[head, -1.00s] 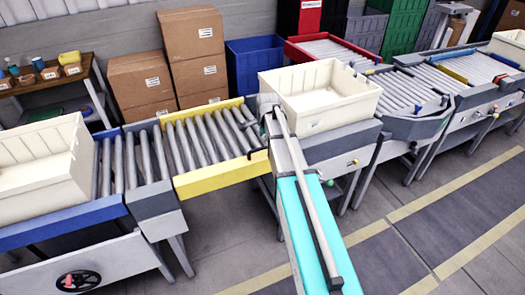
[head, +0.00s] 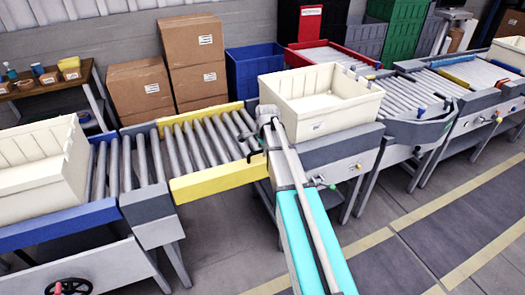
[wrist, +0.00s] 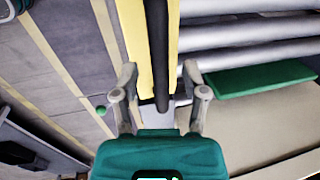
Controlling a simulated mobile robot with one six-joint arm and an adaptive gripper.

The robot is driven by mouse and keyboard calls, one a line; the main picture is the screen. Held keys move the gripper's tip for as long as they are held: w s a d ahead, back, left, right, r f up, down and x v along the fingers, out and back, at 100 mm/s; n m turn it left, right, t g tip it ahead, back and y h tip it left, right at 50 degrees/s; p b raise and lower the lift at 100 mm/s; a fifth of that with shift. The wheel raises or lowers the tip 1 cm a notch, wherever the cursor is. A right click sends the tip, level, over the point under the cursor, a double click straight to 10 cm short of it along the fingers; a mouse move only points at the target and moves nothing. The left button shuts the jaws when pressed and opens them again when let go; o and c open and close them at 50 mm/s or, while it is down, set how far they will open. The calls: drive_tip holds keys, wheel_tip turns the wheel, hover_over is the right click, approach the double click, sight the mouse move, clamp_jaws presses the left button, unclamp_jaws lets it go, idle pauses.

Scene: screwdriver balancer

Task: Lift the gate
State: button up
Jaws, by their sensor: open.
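The yellow gate (head: 222,179) is a short roller section between the left conveyor and the one bearing the right tote. It lies level, in line with its neighbours. In the wrist view its yellow rail (wrist: 132,32) runs up the picture with a dark bar (wrist: 157,45) along it. My gripper (wrist: 160,82) is open, one finger on each side of the rail and bar near their lower end. I cannot tell whether the fingers touch them. In the head view my arm hides the gate's right end and most of my gripper.
A cream tote (head: 318,108) stands on the conveyor just right of the gate, close to my arm. Another cream tote (head: 40,175) stands on the left conveyor. Cardboard boxes (head: 196,75) and a blue bin (head: 255,68) stand behind. Floor in front is open.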

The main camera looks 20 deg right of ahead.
clamp_jaws()
drive_tip(key=shift+r, duration=0.1)
idle(0.4)
